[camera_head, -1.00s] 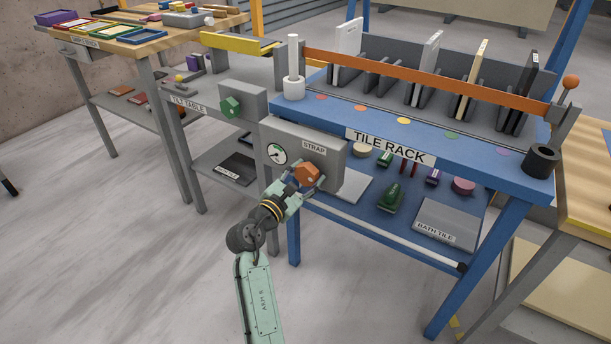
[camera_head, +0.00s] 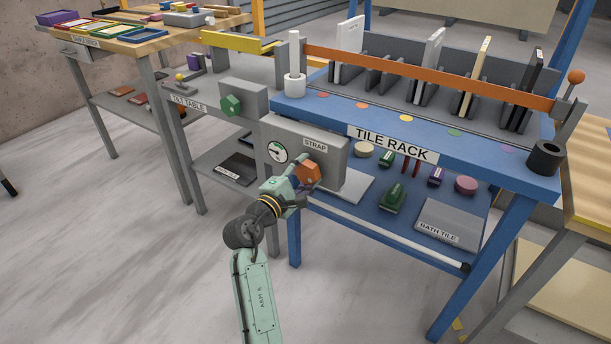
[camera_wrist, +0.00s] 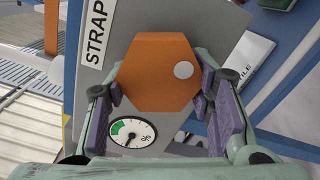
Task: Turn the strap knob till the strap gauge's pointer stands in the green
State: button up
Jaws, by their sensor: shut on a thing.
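The orange six-sided strap knob (camera_head: 307,174) sits on a grey box marked STRAP; it also fills the middle of the wrist view (camera_wrist: 158,75), with a pale dot on its face. My gripper (camera_wrist: 158,98) is shut on the knob, its purple-padded fingers on either side. In the head view, my gripper (camera_head: 300,178) partly hides the knob. The strap gauge (camera_head: 277,153) is a white dial left of the knob; in the wrist view the gauge (camera_wrist: 132,135) lies below it. Its green patch is upper left there; the dark pointer seems to lie lower left, outside the green.
The blue tile rack (camera_head: 465,160) carries upright tiles behind an orange strap (camera_head: 425,75). A green knob (camera_head: 231,105) is on the tilt table to the left. A lower shelf holds a bath tile (camera_head: 450,222) and small items.

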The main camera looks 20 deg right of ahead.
jog(key=m+b, duration=0.2)
jog(key=m, duration=0.3)
jog(key=shift+m+b, duration=0.3)
jog(key=shift+b, duration=0.1)
jog(key=m+b, duration=0.2)
jog(key=m, duration=0.1)
jog(key=m+b, duration=0.1)
jog(key=m, duration=0.1)
jog(key=shift+r+b, duration=0.25)
jog(key=shift+b, duration=0.05)
jog(key=m+b, duration=0.2)
jog(key=m, duration=0.1)
jog(key=m+b, duration=0.2)
jog(key=shift+s+d+r+m, duration=0.15)
jog(key=shift+m, duration=0.25)
jog(key=m+b, duration=0.3)
jog(key=m, duration=0.2)
jog(key=shift+s+d+r+b, duration=0.1)
jog(key=shift+s+r+b, duration=0.1)
jog(key=shift+b, duration=0.15)
jog(key=shift+m, duration=0.3)
jog(key=o, duration=1.2)
